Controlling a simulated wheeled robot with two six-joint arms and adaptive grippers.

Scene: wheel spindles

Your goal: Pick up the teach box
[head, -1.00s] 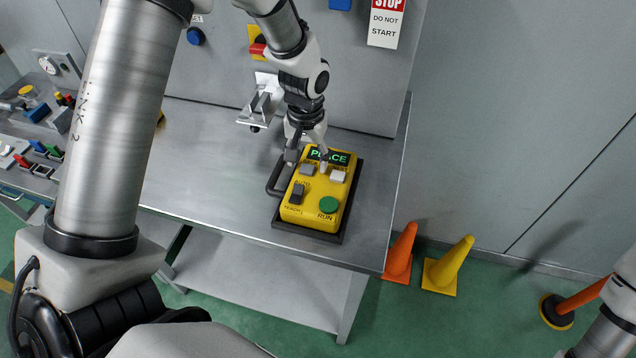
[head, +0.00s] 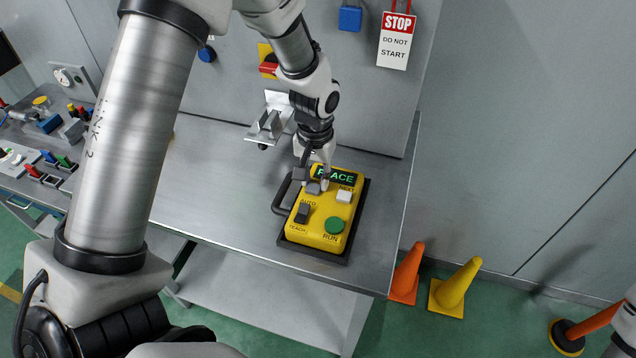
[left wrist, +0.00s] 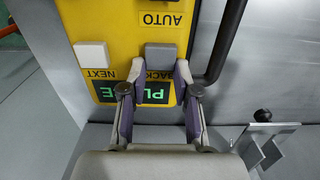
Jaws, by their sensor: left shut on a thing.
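The teach box (head: 318,228) is yellow with a dark base and a black side handle (head: 279,203). It lies on the grey metal table near its front right part; its display reads PLACE. My left gripper (head: 312,181) is at the box's far left part, its fingers apart around part of the box near the BACK button. In the left wrist view the fingers (left wrist: 159,98) stand either side of the display, below the grey BACK button (left wrist: 161,57); the handle passes close to the right finger. The exact contact is hidden. My right gripper is out of view.
The table (head: 215,200) is clear left of the box. A metal bracket (head: 268,122) is on the panel behind, near my left wrist. A STOP sign (head: 396,42) hangs there too. Orange (head: 408,275) and yellow (head: 456,287) cones stand on the floor right of the table.

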